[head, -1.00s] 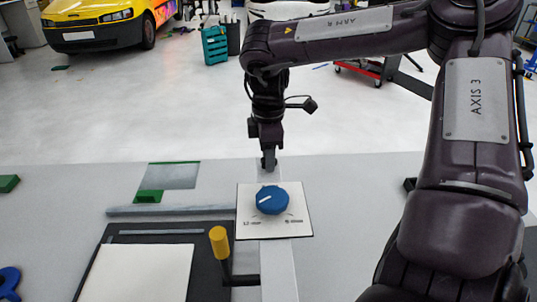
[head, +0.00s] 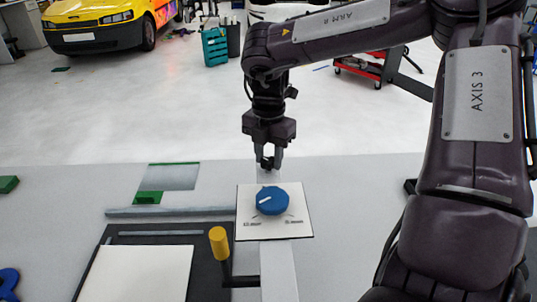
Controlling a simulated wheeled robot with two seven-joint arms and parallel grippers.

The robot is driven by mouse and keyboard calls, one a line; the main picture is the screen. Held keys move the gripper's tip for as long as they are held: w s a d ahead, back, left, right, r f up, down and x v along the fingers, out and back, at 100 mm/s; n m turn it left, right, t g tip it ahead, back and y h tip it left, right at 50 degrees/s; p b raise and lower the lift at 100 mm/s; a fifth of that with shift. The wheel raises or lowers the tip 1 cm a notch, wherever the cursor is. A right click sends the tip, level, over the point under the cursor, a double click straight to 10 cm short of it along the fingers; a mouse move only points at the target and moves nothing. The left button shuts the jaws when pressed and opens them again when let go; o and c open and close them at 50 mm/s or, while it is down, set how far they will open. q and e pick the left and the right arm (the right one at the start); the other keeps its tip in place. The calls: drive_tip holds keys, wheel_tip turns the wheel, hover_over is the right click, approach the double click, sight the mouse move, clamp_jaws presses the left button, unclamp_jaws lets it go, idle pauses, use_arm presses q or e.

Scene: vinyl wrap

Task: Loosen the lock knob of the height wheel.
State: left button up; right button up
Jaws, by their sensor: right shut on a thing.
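My right gripper (head: 268,160) points down at the far edge of the bench, just behind the white dial plate. Its two fingers are shut on a small dark thing between the tips, which looks like the lock knob and is mostly hidden by them. The round blue dial (head: 271,201), with a white pointer mark, sits on the square white plate (head: 302,225) nearer to me, apart from the fingers. I cannot tell for sure which part is the height wheel. My left gripper is out of view.
A crank with a yellow handle (head: 219,243) stands left of the plate, beside a black-framed board with a white sheet (head: 135,275). A green-edged panel (head: 172,177) lies behind it. A blue part (head: 8,283) shows at the left edge.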

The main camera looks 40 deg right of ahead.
sight(268, 160)
drive_tip(key=n, duration=0.6)
drive_tip(key=shift+r+n, duration=0.1)
drive_tip(key=shift+n, duration=0.2)
drive_tip(key=n+p, duration=0.1)
drive_tip(key=n, duration=0.5)
drive_tip(key=shift+n, duration=0.3)
drive_tip(key=shift+w, duration=0.1)
drive_tip(key=o, duration=1)
wheel_tip(268, 160, up, 8)
drive_tip(key=shift+f+b, duration=0.15)
drive_tip(key=shift+b, duration=0.25)
